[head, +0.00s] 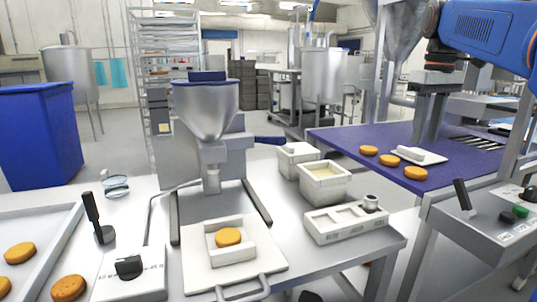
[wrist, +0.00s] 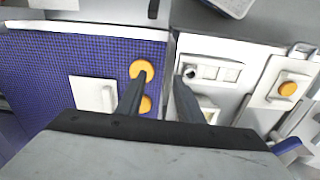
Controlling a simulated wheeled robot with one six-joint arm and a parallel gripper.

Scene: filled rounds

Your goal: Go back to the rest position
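My gripper (head: 426,132) hangs from the blue arm at the right of the head view, over the purple belt (head: 345,137). In the wrist view my gripper (wrist: 161,78) has its two dark fingers apart, with nothing between them. Orange rounds (head: 416,173) lie on the belt near its front edge, beside a white handled block (head: 420,156). In the wrist view one round (wrist: 143,69) shows just past the left finger, and another (wrist: 146,104) is partly hidden by it.
A steel hopper machine (head: 207,108) stands on the table; a round (head: 228,237) sits in the white fixture before it. White containers (head: 325,185) and a compartment tray (head: 345,222) stand to its right. A control box (head: 490,225) is at right, a blue bin (head: 40,135) at left.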

